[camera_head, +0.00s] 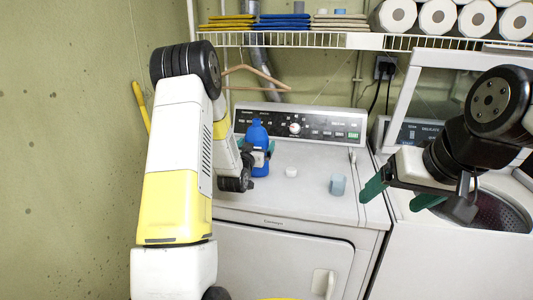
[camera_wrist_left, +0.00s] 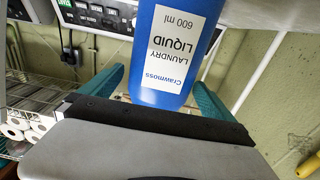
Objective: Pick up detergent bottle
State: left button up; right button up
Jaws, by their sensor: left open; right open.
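The blue detergent bottle (camera_head: 257,134) stands upright on top of the dryer (camera_head: 300,185), near its control panel. Its white label, reading "laundry liquid", shows on the bottle in the left wrist view (camera_wrist_left: 176,45), where the picture is upside down. My left gripper (camera_head: 257,156) is open, with its green fingers on either side of the bottle's body; in the left wrist view the bottle lies between the two fingers (camera_wrist_left: 160,90). Whether the fingers touch it I cannot tell. My right gripper (camera_head: 402,192) is open and empty, over the right edge of the dryer by the washer.
The open washer (camera_head: 440,245) is at the right. A wire shelf (camera_head: 320,40) with folded cloths and paper rolls hangs above. The dryer's front top is clear.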

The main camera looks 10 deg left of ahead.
pick_arm(q)
jog(key=w, duration=0.4)
jog(key=shift+w, duration=0.35)
jog(key=c, duration=1.8)
jog(key=shift+r, duration=0.1)
jog(key=shift+c, duration=0.7)
jog(key=shift+r, duration=0.1)
